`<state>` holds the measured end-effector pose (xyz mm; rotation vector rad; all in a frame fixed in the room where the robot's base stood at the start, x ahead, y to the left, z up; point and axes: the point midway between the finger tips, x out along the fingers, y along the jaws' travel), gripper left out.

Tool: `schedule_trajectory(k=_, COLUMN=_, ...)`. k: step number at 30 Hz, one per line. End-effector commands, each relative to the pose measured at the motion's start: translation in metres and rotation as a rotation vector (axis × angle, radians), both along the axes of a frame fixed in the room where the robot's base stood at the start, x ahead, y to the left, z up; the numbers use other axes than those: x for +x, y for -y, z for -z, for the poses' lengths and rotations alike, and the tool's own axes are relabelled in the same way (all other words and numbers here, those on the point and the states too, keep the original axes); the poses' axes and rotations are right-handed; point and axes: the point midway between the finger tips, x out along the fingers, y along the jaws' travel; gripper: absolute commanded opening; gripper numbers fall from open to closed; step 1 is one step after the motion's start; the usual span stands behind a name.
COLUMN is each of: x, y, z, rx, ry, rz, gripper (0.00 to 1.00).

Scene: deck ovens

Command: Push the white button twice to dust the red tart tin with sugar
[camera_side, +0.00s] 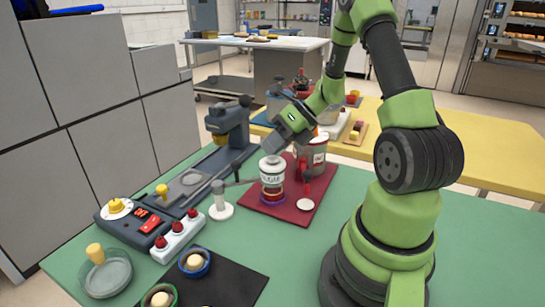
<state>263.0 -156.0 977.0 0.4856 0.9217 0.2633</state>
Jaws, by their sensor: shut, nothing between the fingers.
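The sugar shaker (271,170), a white can with dark lettering, stands over a small red tin (272,191) with a purple ring at its base. Both are on the dark red mat (256,206). My gripper (270,146) is shut and empty, its tips pointing down just above the top of the shaker. I cannot tell whether the tips touch it. A round white disc (305,204), which may be the white button, lies at the front right of the mat below a red upright part. The inside of the tin is hidden.
A larger red-and-white can (312,155) stands behind the shaker. A black mat (230,285) holds tins in front.

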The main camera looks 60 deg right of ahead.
Motion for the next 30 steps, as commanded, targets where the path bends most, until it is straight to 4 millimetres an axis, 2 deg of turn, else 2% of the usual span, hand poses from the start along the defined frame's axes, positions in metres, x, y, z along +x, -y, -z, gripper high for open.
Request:
schedule_trajectory(k=17, x=0.0, y=0.0, z=0.003, rx=0.0, ry=-0.001, rz=-0.001, gripper=0.0)
schedule_trajectory(k=30, x=0.0, y=0.0, z=-0.014, rx=0.0, ry=0.0, rz=0.0, gripper=0.0)
